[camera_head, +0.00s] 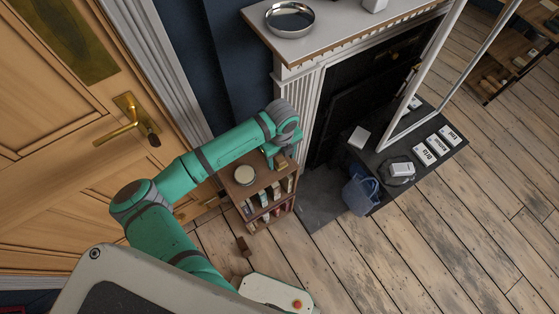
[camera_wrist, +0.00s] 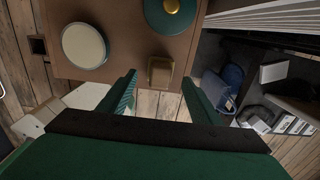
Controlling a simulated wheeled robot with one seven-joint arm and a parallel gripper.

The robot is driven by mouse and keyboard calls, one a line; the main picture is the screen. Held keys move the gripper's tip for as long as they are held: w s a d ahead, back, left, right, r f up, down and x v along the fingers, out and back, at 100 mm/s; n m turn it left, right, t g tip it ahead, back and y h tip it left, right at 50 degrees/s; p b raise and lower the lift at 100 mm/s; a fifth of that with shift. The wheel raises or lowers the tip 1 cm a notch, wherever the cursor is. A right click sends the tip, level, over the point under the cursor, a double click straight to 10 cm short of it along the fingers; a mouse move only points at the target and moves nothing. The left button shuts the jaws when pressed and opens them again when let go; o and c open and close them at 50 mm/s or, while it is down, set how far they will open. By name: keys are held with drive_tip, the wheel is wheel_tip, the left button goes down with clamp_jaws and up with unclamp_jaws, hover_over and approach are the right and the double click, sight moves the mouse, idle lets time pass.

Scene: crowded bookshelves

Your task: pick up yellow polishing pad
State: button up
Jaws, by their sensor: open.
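A small tan-yellow block (camera_wrist: 160,70), the likeliest match for the polishing pad, sits near the edge of the brown shelf top (camera_wrist: 120,16). It also shows in the head view (camera_head: 282,165), partly hidden by my gripper (camera_head: 275,156). In the wrist view my gripper (camera_wrist: 160,78) is open and empty, with one green finger on each side of the block in the picture. I cannot tell the height gap or any contact.
A round cream-topped object (camera_wrist: 84,46) and a teal disc with a gold centre (camera_wrist: 168,12) share the shelf top. Books (camera_head: 264,200) fill the shelves below. The white fireplace surround (camera_head: 307,105) stands close right; a blue bucket (camera_head: 360,192) is on the hearth.

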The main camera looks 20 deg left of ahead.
wheel_tip(320, 180, down, 3)
drive_tip(key=shift+r, duration=0.1)
drive_tip(key=c, duration=1.1)
drive_tip(key=shift+c, duration=0.2)
drive_tip(key=shift+r, duration=0.85)
drive_tip(key=s+a+r, duration=0.6)
drive_tip(key=s+r, duration=0.5)
drive_tip(key=s, duration=0.1)
drive_tip(key=shift+s+a+r, duration=0.2)
drive_tip(key=shift+a, duration=0.15)
drive_tip(key=shift+o, duration=0.5)
